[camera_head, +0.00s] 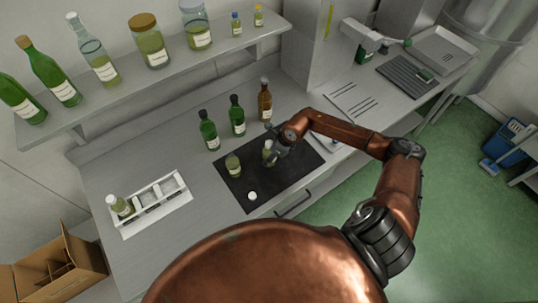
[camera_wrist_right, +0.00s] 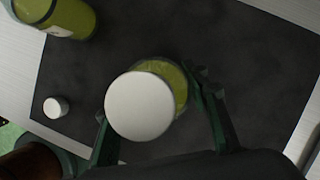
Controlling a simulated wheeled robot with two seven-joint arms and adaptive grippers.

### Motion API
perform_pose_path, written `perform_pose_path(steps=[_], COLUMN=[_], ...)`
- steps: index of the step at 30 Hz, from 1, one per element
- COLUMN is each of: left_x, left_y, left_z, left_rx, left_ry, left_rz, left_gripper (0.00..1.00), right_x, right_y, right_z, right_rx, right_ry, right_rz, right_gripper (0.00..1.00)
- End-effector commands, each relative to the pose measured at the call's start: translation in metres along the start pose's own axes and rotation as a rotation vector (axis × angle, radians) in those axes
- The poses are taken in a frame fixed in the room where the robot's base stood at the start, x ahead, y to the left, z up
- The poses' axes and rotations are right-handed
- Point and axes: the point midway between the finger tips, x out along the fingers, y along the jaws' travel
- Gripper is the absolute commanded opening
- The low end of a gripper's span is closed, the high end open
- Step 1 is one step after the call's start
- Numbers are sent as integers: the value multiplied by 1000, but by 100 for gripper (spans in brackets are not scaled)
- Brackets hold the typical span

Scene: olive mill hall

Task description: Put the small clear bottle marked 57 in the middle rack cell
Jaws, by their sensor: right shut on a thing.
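My right gripper (camera_head: 277,148) is over the dark mat (camera_head: 285,185) and is shut on a small clear bottle (camera_head: 267,155) with yellow-green content. In the wrist view its round white cap (camera_wrist_right: 140,105) faces the camera between the fingers (camera_wrist_right: 158,112). Any number on it is not readable. A second small bottle (camera_head: 233,168) with similar content stands on the mat to the left; it also shows in the wrist view (camera_wrist_right: 70,18). The white rack (camera_head: 150,222) stands at the left of the counter. A small bottle (camera_head: 120,207) is in its left cell; the middle and right cells look empty. My left gripper is out of view.
A loose white cap (camera_head: 252,196) lies on the mat. Two green bottles (camera_head: 208,132) (camera_head: 237,118) and a brown bottle (camera_head: 265,103) stand behind the mat. A shelf (camera_head: 150,77) with bottles and jars runs above. The counter between mat and rack is clear.

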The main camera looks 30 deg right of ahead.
Motion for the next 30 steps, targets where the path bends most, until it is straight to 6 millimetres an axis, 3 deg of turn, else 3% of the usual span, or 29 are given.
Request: perform_pose_path(steps=[11, 12, 18, 30], left_x=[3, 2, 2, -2], left_y=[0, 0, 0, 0], left_z=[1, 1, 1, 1], left_rx=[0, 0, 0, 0], left_ry=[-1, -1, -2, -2], left_rz=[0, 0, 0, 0], left_gripper=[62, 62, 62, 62], right_x=[5, 5, 4, -1], right_y=[-1, 0, 0, -1], right_z=[-1, -2, -2, 0], right_rx=[-1, -1, 0, -1], right_ry=[-3, -1, -1, -1], right_rz=[-2, -1, -1, -2], right_gripper=[5, 44, 58, 59])
